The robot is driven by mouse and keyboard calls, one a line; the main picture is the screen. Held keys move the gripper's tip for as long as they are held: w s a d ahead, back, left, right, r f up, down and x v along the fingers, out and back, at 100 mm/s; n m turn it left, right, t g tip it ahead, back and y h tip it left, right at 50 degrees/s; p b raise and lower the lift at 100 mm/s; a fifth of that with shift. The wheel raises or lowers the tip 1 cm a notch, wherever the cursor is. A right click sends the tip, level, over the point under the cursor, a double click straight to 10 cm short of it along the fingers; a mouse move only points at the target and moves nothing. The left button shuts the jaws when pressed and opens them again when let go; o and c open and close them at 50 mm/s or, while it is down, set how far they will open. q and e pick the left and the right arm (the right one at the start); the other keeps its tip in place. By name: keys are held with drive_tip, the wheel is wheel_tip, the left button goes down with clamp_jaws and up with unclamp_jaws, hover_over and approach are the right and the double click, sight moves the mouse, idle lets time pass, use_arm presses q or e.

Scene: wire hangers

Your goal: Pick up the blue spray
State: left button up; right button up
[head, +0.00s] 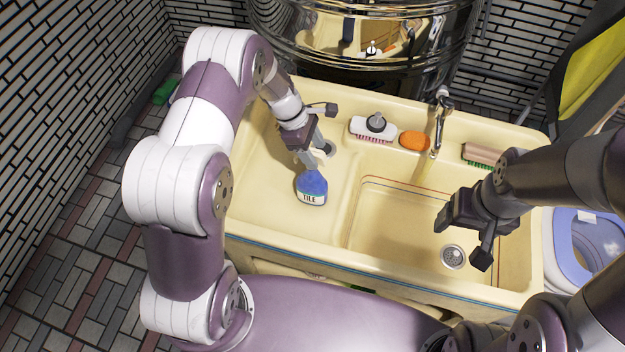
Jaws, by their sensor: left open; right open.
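The blue spray (312,188) is a bottle with a blue upper part and a pale label reading "TILE". It is on the cream left side of the sink unit (272,228), left of the basin. My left gripper (317,157) is open at the top end of the bottle, with its fingers pointing down toward it. Whether a finger touches the bottle I cannot tell, as the gripper partly hides its top. My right gripper (463,240) is open and empty over the right part of the basin (395,225), apart from the spray.
A white brush (372,126), an orange soap (413,140) and a pinkish brush (482,153) lie along the back ledge. A metal faucet (437,125) rises there. A shiny metal tank (365,45) stands behind. A blue and white basin (585,240) is at the right.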

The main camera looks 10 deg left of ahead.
use_arm(q)
drive_tip(key=shift+d+f, duration=0.3)
drive_tip(key=shift+f, duration=0.25)
drive_tip(key=shift+s+d+f, duration=0.15)
drive_tip(key=shift+s+f, duration=0.1)
drive_tip(key=shift+s, duration=0.1)
clamp_jaws()
drive_tip(key=shift+w, duration=0.15)
idle(0.6)
